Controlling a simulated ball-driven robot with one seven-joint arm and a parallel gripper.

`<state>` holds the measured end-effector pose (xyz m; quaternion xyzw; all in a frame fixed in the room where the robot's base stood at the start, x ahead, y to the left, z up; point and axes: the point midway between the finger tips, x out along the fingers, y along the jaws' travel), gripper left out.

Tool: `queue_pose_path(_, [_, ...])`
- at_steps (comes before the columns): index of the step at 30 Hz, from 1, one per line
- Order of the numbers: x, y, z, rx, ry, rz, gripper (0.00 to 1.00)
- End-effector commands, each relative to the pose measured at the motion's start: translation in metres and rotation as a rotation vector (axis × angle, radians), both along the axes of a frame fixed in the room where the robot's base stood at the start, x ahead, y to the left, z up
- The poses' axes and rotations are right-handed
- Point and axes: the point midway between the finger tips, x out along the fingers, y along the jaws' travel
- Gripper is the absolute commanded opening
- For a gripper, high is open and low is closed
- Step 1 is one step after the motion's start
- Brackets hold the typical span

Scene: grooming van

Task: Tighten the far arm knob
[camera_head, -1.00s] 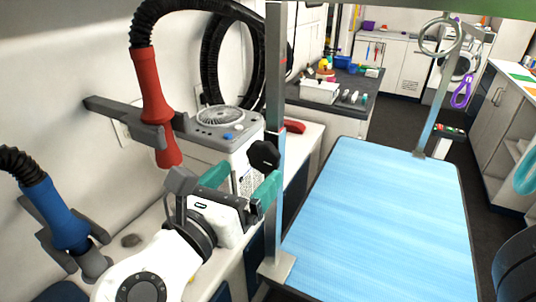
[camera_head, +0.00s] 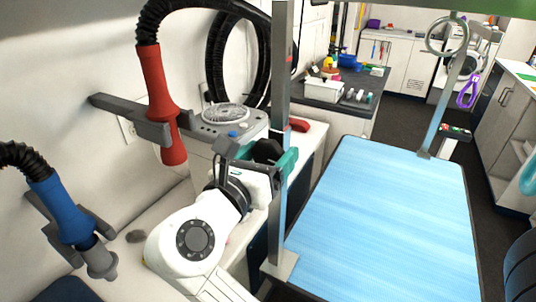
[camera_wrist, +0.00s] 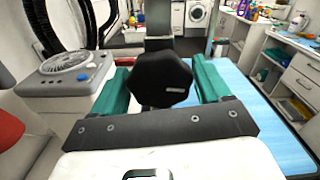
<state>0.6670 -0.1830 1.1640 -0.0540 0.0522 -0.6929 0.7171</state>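A black lobed knob (camera_head: 267,150) sits on the upright grey metal post (camera_head: 281,75) at the left edge of the blue grooming table (camera_head: 385,210). In the wrist view the knob (camera_wrist: 161,78) is centred between the two green fingers of my gripper (camera_wrist: 160,68). The fingers are apart, one on each side, with a visible gap to the knob. In the head view my gripper (camera_head: 266,156) is at the knob's height, partly hiding it. A second post (camera_head: 439,105) with a ring stands at the table's far corner.
A grey-topped white unit with a round vent (camera_head: 226,115) stands left of the post. A red dryer nozzle (camera_head: 160,95) hangs close to my arm, and a blue nozzle (camera_head: 62,210) is further left. A counter (camera_head: 352,85) with bottles is behind. The space above the table is clear.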

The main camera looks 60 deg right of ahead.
Motion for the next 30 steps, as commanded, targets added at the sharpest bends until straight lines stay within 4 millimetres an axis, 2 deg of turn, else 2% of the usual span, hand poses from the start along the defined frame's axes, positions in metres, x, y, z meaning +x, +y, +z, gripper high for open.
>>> queue_pose_path(1, [0.0, 0.0001, 0.0, 0.0, 0.0, 0.0, 0.71])
queue_pose_path(11, [0.0002, 0.0002, -0.0001, 0.0, 0.0, 0.0, 0.41])
queue_pose_path(20, [0.0001, 0.0003, 0.0012, 0.001, -0.038, 0.0, 0.41])
queue_pose_path(30, [-0.0001, 0.0004, 0.0017, 0.011, -0.256, 0.0, 0.41])
